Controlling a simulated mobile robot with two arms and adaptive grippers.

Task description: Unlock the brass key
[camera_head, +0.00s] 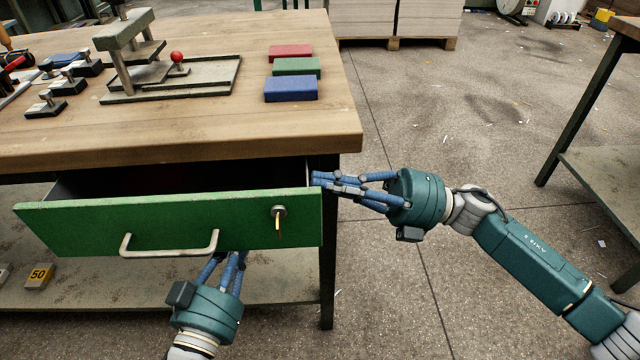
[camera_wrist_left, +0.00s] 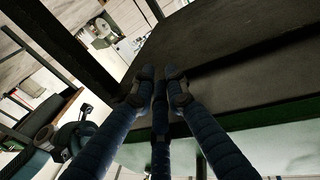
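The brass key (camera_head: 277,223) sits in the round lock at the right of the green drawer front (camera_head: 160,222), its bow hanging straight down. The drawer is pulled partly out from under the bench, with its metal handle (camera_head: 170,244) left of the key. My right gripper (camera_head: 318,181) points left at the drawer's right upper corner; its fingertips are at that edge, contact unclear. My left gripper (camera_head: 232,258) is below the drawer, its fingertips hidden behind the front's lower edge. In the left wrist view its fingers (camera_wrist_left: 160,80) lie close together, with nothing visible between them. Neither gripper touches the key.
The wooden bench top (camera_head: 200,130) carries red (camera_head: 290,51), green (camera_head: 297,66) and blue (camera_head: 291,88) blocks and a metal fixture with a red knob (camera_head: 177,57). A lower shelf (camera_head: 110,290) holds a block marked 50 (camera_head: 40,276). Another bench stands at right; floor between is open.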

